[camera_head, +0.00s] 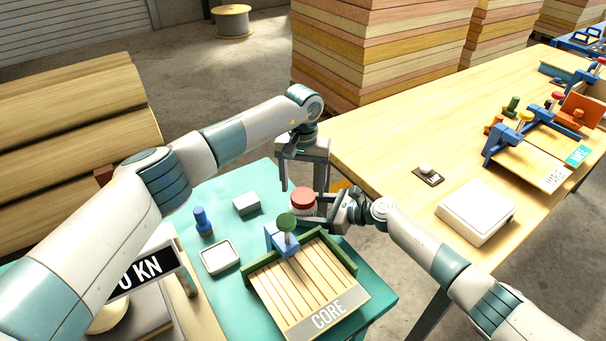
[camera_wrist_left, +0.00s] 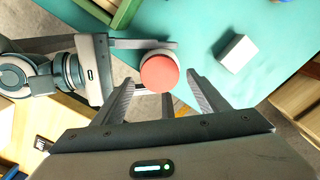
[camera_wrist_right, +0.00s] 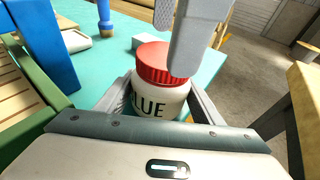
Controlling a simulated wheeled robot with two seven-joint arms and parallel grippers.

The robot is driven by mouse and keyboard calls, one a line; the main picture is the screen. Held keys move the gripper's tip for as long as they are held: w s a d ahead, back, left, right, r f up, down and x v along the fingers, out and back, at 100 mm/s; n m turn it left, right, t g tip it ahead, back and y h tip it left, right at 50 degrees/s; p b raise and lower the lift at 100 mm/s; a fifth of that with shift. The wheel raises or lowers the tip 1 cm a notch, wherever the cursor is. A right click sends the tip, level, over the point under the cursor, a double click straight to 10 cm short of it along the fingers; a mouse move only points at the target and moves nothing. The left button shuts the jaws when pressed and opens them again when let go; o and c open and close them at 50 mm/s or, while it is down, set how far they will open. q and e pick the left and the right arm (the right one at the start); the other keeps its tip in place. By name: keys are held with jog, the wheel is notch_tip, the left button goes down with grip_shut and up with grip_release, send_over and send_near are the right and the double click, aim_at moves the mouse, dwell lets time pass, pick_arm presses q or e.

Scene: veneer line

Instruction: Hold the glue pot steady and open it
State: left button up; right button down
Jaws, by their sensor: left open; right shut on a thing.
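The glue pot is a white pot with black lettering (camera_wrist_right: 160,101) and a ribbed red lid (camera_head: 303,196). It stands upright at the teal table's far right edge, and the lid is on it. My right gripper (camera_head: 332,212) is shut on the pot's white body from the right; its fingers flank the pot in the right wrist view. My left gripper (camera_head: 304,182) is open above the pot, pointing down. In the left wrist view the red lid (camera_wrist_left: 160,73) shows from above, beyond and between the open fingers, with no finger clearly touching it.
A green-railed CORE tray (camera_head: 314,287) with a blue clamp and green knob stands close in front of the pot. A wooden table (camera_head: 395,150) stands right, across a gap.

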pick_arm(q)
jog(key=shift+f, duration=1.25)
jog(key=c, duration=1.1)
